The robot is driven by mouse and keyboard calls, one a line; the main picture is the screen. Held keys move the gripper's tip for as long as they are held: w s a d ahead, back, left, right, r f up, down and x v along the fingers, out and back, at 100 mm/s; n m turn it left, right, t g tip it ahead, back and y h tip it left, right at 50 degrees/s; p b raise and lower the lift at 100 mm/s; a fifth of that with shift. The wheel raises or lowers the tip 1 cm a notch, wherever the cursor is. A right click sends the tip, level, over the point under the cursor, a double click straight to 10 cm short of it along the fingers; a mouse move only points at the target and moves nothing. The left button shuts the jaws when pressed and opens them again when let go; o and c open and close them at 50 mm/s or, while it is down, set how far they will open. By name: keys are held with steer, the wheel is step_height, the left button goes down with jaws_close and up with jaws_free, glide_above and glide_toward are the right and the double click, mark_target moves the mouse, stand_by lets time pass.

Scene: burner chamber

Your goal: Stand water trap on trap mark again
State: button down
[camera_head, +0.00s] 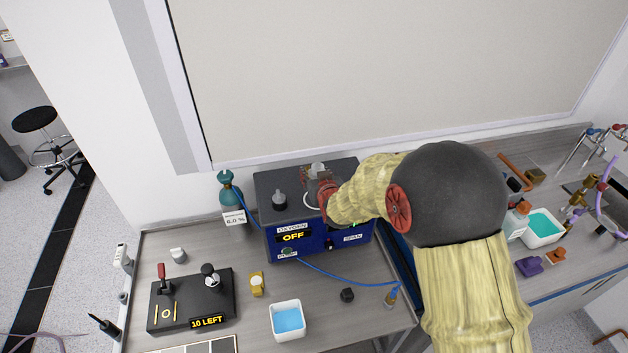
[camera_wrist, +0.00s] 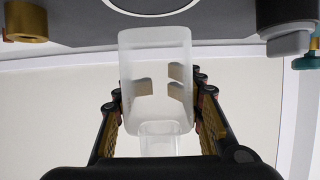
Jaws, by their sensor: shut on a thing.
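The water trap (camera_wrist: 155,55) is a clear, frosted cup with a narrower end, seen close up in the wrist view. My gripper (camera_wrist: 160,88) is shut on it, with a finger pad on either side. In the head view my gripper (camera_head: 320,187) is over the back right of the blue analyser box (camera_head: 296,212), and the trap is hard to make out there.
A knob with a grey top (camera_head: 279,199) stands on the box's left. A teal bottle (camera_head: 228,188) stands behind left. A blue hose (camera_head: 345,276) crosses the bench to the right. A white tub of blue liquid (camera_head: 288,319) and a black lever panel (camera_head: 190,300) stand in front.

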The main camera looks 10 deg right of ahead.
steer(key=shift+w+f, duration=0.15)
steer(key=shift+f, duration=1.65)
steer(key=shift+f, duration=0.2)
steer(key=c, duration=1.1)
jaws_free()
steer(key=shift+r, duration=0.1)
